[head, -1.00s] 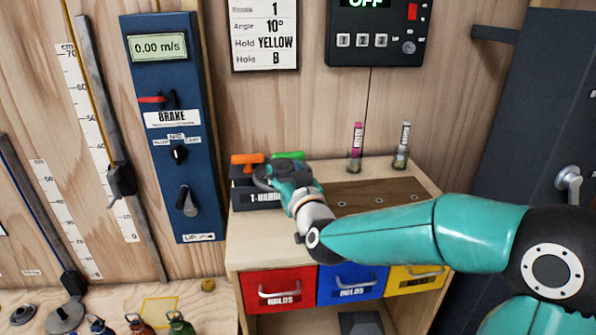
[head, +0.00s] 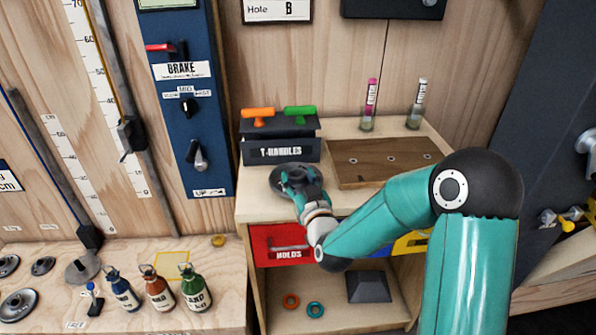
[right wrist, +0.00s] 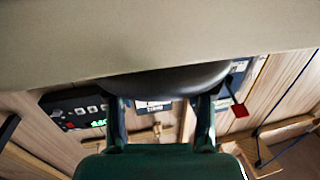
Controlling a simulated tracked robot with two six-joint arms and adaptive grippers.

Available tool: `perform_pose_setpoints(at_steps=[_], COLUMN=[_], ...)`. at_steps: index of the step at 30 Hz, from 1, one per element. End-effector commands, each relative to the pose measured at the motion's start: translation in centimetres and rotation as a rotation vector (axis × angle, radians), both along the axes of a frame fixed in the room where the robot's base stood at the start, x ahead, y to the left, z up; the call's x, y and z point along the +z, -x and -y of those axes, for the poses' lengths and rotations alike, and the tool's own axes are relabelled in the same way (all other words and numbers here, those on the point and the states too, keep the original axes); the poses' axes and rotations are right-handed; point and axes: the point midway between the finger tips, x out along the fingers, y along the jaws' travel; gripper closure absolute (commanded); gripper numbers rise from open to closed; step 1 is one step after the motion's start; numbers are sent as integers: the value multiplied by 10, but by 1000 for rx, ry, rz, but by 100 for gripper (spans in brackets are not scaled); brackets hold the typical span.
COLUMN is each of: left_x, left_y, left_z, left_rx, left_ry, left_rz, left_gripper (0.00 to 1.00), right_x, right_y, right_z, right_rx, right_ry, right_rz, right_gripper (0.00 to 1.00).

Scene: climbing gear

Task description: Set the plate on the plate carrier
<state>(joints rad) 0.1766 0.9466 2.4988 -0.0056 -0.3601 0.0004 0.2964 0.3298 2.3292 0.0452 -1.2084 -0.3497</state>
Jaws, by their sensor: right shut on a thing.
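The plate (head: 290,178) is a dark grey disc at the left front of the cabinet top. My right gripper (head: 306,190) is shut on its near edge. In the right wrist view the plate (right wrist: 175,82) shows as a dark curved edge between the two fingers (right wrist: 161,108), close to the pale cabinet top; I cannot tell whether they touch. The plate carrier seems to be the grey round base with a short stem (head: 82,268) on the low bench at left, below the dark block on the cord. It is well apart from the plate. My left gripper is not in view.
A T-handle box (head: 281,150) stands just behind the plate, a brown board (head: 375,172) to its right. Two tubes stand at the back. Several bottles (head: 158,290) and loose discs (head: 18,303) occupy the low bench (head: 225,285). The cabinet's drawers are below.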

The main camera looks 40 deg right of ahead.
Motion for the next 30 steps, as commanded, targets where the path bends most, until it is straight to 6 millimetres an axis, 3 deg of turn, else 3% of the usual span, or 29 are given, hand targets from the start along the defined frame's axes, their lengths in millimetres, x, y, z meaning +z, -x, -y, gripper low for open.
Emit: perform_pose_setpoints(at_steps=[5, 12, 13, 17, 30], left_x=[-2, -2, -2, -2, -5], left_y=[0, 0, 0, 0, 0], left_z=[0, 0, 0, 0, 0], left_rx=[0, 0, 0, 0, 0], left_ry=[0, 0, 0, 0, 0], left_rz=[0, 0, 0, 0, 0], left_gripper=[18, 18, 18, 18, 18], right_x=[-15, -16, -21, -21, -22], right_y=[-1, 0, 0, 0, 1], right_z=[1, 0, 0, 0, -4], right_rx=[-1, -1, 1, 1, 4], right_ry=[4, 5, -1, -1, 0], right_rz=[11, 13, 0, 0, 0], right_gripper=[100, 100, 46, 25, 22])
